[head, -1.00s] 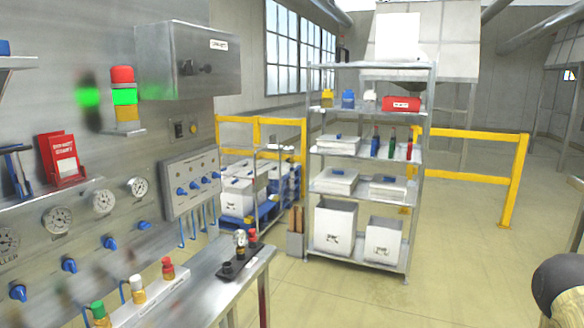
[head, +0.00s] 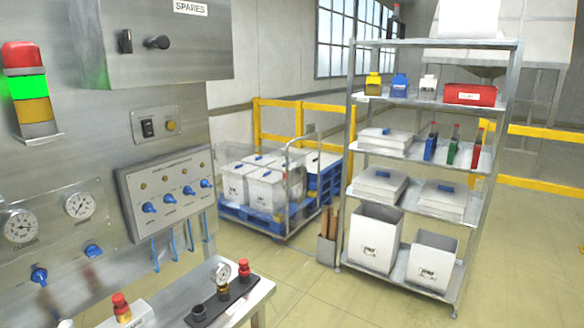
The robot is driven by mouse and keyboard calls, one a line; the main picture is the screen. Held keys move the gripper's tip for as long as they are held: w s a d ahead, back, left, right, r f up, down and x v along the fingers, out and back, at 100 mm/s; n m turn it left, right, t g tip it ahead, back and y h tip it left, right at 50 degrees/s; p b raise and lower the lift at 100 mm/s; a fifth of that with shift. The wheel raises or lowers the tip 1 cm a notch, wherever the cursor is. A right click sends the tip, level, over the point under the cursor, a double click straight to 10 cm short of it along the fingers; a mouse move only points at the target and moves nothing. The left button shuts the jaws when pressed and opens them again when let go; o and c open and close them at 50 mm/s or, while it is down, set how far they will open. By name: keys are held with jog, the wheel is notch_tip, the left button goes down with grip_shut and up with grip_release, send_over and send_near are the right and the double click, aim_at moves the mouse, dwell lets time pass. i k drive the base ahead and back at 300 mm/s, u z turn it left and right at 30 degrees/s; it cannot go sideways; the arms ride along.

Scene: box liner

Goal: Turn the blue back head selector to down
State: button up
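A grey control panel (head: 170,190) on the steel wall at left carries a slanted row of several blue selectors: the leftmost (head: 149,207), two in the middle (head: 169,197) (head: 189,190), and the rightmost (head: 205,183). Their labels are too small to read, so I cannot tell which is the back head selector. Their handles look roughly sideways, but the exact pointing is unclear. Blue hoses (head: 172,246) hang below the panel. My gripper is not in view.
A steel bench (head: 255,296) with a gauge block and red-capped fittings juts out below the panel. A spares cabinet (head: 150,45) hangs above. A blue pallet cart (head: 262,218) and a loaded shelf rack (head: 490,215) stand behind. The floor (head: 385,300) at front right is clear.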

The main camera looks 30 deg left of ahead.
aim_at(204, 184)
jog(key=i, duration=3.35)
jog(key=u, duration=3.45)
